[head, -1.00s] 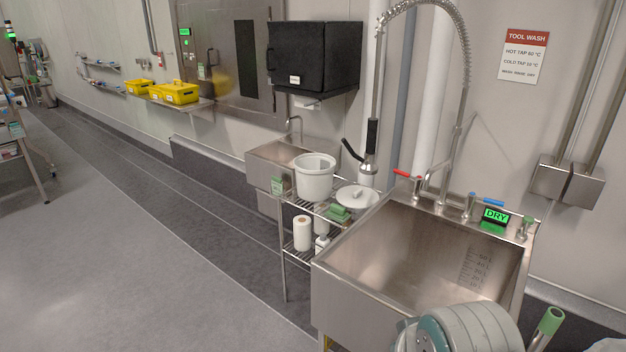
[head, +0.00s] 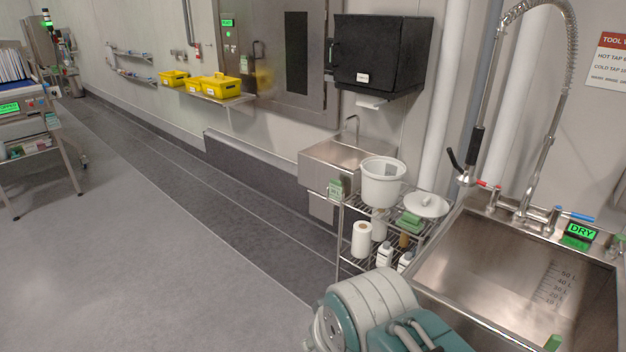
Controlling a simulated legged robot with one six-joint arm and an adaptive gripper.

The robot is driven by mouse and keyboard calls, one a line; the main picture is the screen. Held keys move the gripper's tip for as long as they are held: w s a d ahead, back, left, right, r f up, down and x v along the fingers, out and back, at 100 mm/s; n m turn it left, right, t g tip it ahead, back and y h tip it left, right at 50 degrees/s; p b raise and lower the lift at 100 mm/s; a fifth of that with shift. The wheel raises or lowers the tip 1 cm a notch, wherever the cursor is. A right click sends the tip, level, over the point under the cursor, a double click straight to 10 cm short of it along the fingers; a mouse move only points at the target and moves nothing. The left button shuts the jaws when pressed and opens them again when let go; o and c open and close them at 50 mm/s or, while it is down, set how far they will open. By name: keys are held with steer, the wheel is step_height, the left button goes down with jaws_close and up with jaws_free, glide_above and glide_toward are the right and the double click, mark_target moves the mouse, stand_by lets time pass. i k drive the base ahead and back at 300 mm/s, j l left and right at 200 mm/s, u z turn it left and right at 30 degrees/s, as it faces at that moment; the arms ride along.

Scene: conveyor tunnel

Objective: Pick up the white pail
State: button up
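The white pail (head: 382,183) stands upright and open at the top on the upper shelf of a wire rack (head: 342,222), left of the large steel sink. A white round lid (head: 426,205) with a knob lies to its right on the same shelf. Part of my own arm, grey and teal, fills the bottom middle of the view, in front of the sink and below the rack. My gripper itself is not in view. Nothing is touching the pail.
Green sponges (head: 409,222) lie between pail and lid. Bottles (head: 384,254) and paper rolls (head: 362,239) stand below. A large sink (head: 480,262) with a spray tap is at right, a hand basin (head: 330,160) behind. The floor (head: 150,270) at left is clear.

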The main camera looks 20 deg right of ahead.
mark_target(381, 183)
steer(key=i+j+u, duration=0.2)
steer(key=i, duration=0.3)
steer(key=i+j+u, duration=0.15)
steer(key=i, duration=0.35)
steer(key=i+z, duration=0.25)
steer(key=z, duration=0.15)
steer(key=i+z, duration=0.4)
steer(key=i+j+z, duration=0.1)
steer(key=z, duration=0.3)
steer(key=i+l+z, duration=0.15)
steer(key=z, duration=0.25)
steer(key=i+z, duration=0.65)
steer(key=z, duration=0.2)
steer(key=i+l+z, duration=0.1)
steer(key=i, duration=0.4)
steer(key=l, duration=0.1)
